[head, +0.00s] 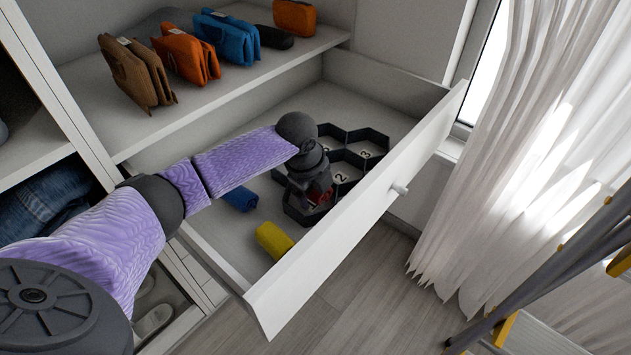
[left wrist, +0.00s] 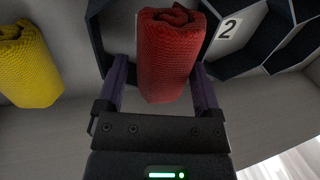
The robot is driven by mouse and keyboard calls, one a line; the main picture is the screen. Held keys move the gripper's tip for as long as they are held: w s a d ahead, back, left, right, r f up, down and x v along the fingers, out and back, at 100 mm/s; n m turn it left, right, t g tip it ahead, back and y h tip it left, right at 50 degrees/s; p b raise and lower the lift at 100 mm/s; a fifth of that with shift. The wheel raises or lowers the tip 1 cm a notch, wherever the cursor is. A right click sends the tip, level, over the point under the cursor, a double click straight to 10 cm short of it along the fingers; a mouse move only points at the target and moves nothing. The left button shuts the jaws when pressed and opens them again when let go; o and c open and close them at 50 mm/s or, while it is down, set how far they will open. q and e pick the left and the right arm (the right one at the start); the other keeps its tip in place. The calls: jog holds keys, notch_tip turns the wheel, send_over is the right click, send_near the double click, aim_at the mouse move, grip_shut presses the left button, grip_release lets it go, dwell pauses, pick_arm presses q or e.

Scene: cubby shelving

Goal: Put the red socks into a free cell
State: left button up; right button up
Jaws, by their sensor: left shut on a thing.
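The red socks (left wrist: 168,60) are a rolled bundle between the two fingers of my left gripper (left wrist: 162,85), which is shut on them. In the head view my left gripper (head: 314,192) points down into the open drawer, over the near cell of the dark hexagonal organizer (head: 350,160). A little red (head: 318,197) shows beneath it. In the wrist view the socks stand at a dark cell, left of the cell marked 2 (left wrist: 228,29). How deep they sit is hidden. The visible numbered cells look empty. My right gripper is not in view.
Yellow rolled socks (head: 273,240) and a blue roll (head: 240,198) lie on the drawer floor outside the organizer. The white drawer front (head: 360,215) stands close to my gripper. A shelf above holds several bags (head: 185,52). A curtain and a ladder are at right.

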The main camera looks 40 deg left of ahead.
pick_arm(q)
jog(key=shift+f, duration=0.1)
jog(key=o, duration=1)
jog(key=shift+c, duration=0.2)
jog(key=p+v, duration=0.7)
jog(key=v, duration=0.3)
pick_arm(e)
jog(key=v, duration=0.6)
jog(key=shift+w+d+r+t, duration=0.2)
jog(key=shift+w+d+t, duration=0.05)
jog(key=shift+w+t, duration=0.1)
